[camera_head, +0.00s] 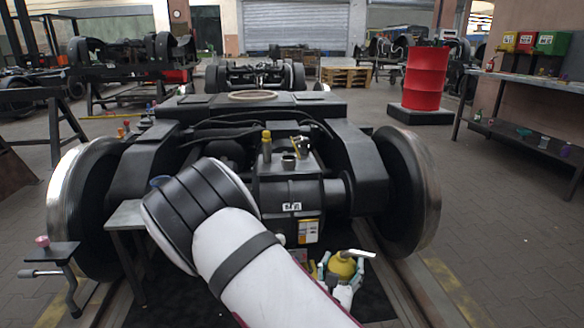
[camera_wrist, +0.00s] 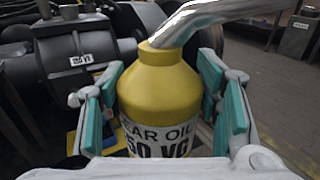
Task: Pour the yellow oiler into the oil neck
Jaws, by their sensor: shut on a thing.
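The yellow oiler (camera_wrist: 160,82) stands upright between my gripper's (camera_wrist: 163,112) teal-padded fingers in the wrist view. Its label reads GEAR OIL, and its silver spout leads up to the right. In the head view my gripper (camera_head: 338,280) is shut on the oiler (camera_head: 342,265), low at the right front of the black gearbox (camera_head: 290,192). A short dark open neck (camera_head: 288,161), which looks like the oil neck, stands on top of the gearbox, above and left of the oiler. The oiler is apart from it.
A yellow-topped bottle (camera_head: 266,147) and a small metal can (camera_head: 302,147) stand beside the neck. Bogie wheels (camera_head: 412,190) flank the gearbox. A small side table (camera_head: 127,215) is at left. A red drum (camera_head: 425,78) and a shelf bench (camera_head: 530,140) stand at back right.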

